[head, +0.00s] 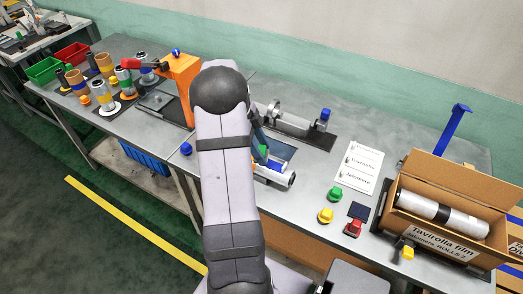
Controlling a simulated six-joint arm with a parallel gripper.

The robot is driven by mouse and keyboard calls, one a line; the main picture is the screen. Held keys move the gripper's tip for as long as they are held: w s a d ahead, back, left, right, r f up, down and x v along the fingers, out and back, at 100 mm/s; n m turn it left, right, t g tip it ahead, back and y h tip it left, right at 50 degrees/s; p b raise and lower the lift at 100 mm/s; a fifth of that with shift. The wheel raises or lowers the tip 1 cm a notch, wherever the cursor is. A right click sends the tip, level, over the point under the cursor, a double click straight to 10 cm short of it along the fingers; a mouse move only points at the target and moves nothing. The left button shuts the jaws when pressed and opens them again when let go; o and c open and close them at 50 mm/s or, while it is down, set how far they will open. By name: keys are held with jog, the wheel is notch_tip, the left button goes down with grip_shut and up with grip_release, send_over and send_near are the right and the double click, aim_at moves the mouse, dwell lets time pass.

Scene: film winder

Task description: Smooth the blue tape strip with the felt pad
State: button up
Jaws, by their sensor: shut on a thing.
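My gripper (262,148) is mostly hidden behind my own arm, near the middle of the bench. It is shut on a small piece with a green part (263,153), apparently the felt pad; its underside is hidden. Just below it lies a silver film roll (280,178), on its side, partly covered by my arm. A small patch of blue, apparently the blue tape strip (275,164), shows at the roll's upper edge beside the gripper. Whether the pad touches the strip cannot be told.
A winder with a clear roller (292,120) stands behind. Green (335,194), yellow (325,215) and red (353,229) pieces sit right of the roll, below a paper sheet (358,167). An open carton (440,245) holds another roll. An orange stand (182,85) is left.

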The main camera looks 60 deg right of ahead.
jog(key=shift+r+p, duration=1.45)
jog(key=shift+r, duration=1.45)
jog(key=w+a+r+n+t+h, duration=0.1)
jog(key=w+a+r+n, duration=0.2)
jog(key=w+a, duration=0.65)
jog(key=w+a+r+n+t+h, duration=0.1)
jog(key=w+a+r+n, duration=0.25)
jog(key=w+a, duration=0.6)
jog(key=s+a+f+n+t, duration=0.1)
jog(key=a+f+n+t, duration=0.25)
jog(key=a+n, duration=0.6)
jog(key=s+a+f+n+t, duration=0.15)
jog(key=a+f+n, duration=0.35)
jog(key=a, duration=0.7)
jog(key=w+n+y, duration=0.1)
jog(key=n, duration=0.2)
jog(key=w+r+n+t+y, duration=0.1)
jog(key=w+n, duration=0.1)
jog(key=n, duration=0.2)
jog(key=w+a+n+t+y, duration=0.1)
jog(key=w+n, duration=0.1)
jog(key=n, duration=0.1)
jog(key=shift+r+n, duration=0.3)
jog(key=shift+r, duration=0.05)
